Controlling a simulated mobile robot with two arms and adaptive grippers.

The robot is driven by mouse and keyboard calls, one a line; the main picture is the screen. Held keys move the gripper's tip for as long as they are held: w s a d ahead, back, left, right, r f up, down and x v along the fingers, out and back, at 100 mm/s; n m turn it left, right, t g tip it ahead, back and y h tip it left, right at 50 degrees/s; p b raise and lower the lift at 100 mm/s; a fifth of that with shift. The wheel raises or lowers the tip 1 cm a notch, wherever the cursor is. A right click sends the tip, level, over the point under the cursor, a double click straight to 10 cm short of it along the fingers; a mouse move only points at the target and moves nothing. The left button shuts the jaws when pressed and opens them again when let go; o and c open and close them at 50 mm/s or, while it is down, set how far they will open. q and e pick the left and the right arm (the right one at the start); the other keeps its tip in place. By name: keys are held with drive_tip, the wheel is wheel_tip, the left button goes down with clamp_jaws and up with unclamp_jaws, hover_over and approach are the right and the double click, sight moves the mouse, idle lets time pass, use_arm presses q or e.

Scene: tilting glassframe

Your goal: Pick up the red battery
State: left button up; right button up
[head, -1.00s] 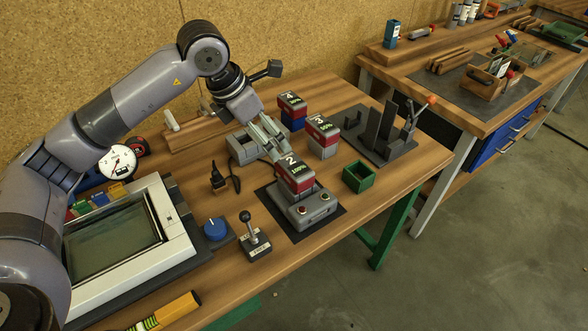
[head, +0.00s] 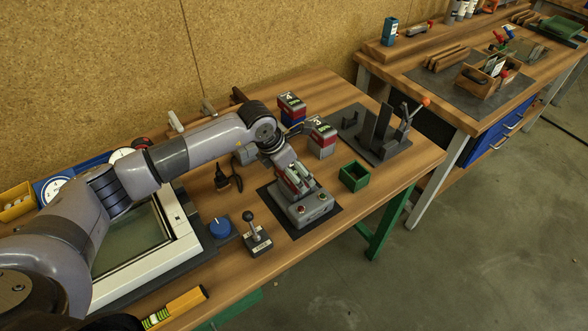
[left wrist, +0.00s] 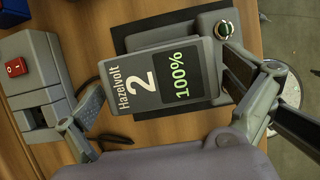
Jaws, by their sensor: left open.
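The red battery (left wrist: 150,80), labelled Hazelvolt 2 and 100%, sits on the grey base (head: 311,209) with two buttons on the workbench. In the head view my left gripper (head: 292,181) is right at this battery and covers much of it. In the left wrist view the two fingers are spread on either side of its label face, so the gripper is open; I cannot tell whether either finger touches it. Two similar red-topped batteries stand behind: number 3 (head: 322,132) with a grey lower part and number 4 (head: 291,101) with a blue lower part. My right gripper is not in view.
A green open box (head: 355,177) stands right of the base. A dark fixture with a lever (head: 384,142) is behind it. A grey box with a red switch (left wrist: 32,80) is near the fingers.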

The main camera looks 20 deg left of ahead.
use_arm(q)
drive_tip(key=shift+x, duration=0.85)
drive_tip(key=shift+a, duration=0.1)
drive_tip(key=shift+c, duration=0.4)
drive_tip(key=shift+r, duration=0.1)
drive_tip(key=c, duration=1)
